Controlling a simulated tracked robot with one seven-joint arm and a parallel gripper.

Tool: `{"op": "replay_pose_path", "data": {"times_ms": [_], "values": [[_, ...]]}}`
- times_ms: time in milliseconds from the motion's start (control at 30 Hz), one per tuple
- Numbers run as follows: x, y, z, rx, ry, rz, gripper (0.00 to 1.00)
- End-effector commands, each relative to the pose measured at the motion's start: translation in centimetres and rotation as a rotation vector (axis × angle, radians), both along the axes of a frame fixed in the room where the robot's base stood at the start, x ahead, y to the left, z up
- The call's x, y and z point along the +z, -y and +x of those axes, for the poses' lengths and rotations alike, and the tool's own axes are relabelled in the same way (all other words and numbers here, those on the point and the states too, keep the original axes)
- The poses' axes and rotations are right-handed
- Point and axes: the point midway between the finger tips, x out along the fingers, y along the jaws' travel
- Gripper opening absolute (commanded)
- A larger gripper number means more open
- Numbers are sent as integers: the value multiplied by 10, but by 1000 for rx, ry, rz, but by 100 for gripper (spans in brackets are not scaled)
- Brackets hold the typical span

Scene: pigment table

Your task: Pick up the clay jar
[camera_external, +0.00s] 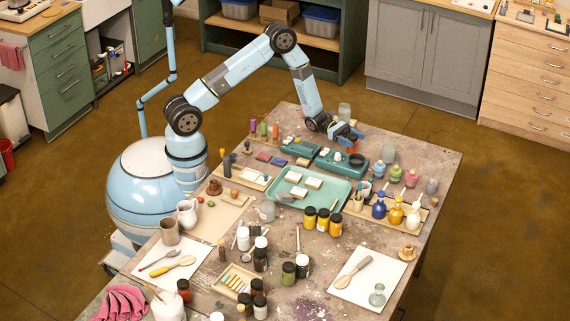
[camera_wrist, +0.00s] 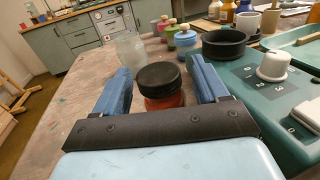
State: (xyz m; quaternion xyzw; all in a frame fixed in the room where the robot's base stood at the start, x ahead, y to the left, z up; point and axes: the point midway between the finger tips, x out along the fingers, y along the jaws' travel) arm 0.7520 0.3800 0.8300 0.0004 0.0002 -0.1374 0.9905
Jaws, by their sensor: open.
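The clay jar (camera_wrist: 165,103), reddish-orange with a black lid, stands upright near the table's far edge. It also shows as a small red-orange patch under my gripper in the external view (camera_external: 352,148). My gripper (camera_wrist: 162,80) is open, with one blue finger on each side of the jar in the wrist view. Gaps show between the lid and both fingers. The palm bar hides the jar's lower part. In the external view my gripper (camera_external: 344,134) reaches down over the far side of the table.
A black bowl (camera_wrist: 226,43) and a green device with a white knob (camera_wrist: 272,66) are close on the right in the wrist view. A clear glass jar (camera_wrist: 130,49) stands beyond the left finger. Several bottles and jars crowd the table (camera_external: 440,160).

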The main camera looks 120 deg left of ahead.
Motion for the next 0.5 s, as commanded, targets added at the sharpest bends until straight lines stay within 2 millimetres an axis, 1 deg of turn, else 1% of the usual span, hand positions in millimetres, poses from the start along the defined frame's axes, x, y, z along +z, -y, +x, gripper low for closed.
{"op": "replay_pose_path", "data": {"times_ms": [100,133,500], "values": [[0,0,0,0,0,0,73],[0,0,0,0,0,0,71],[0,0,-1,0,0,0,36]]}}
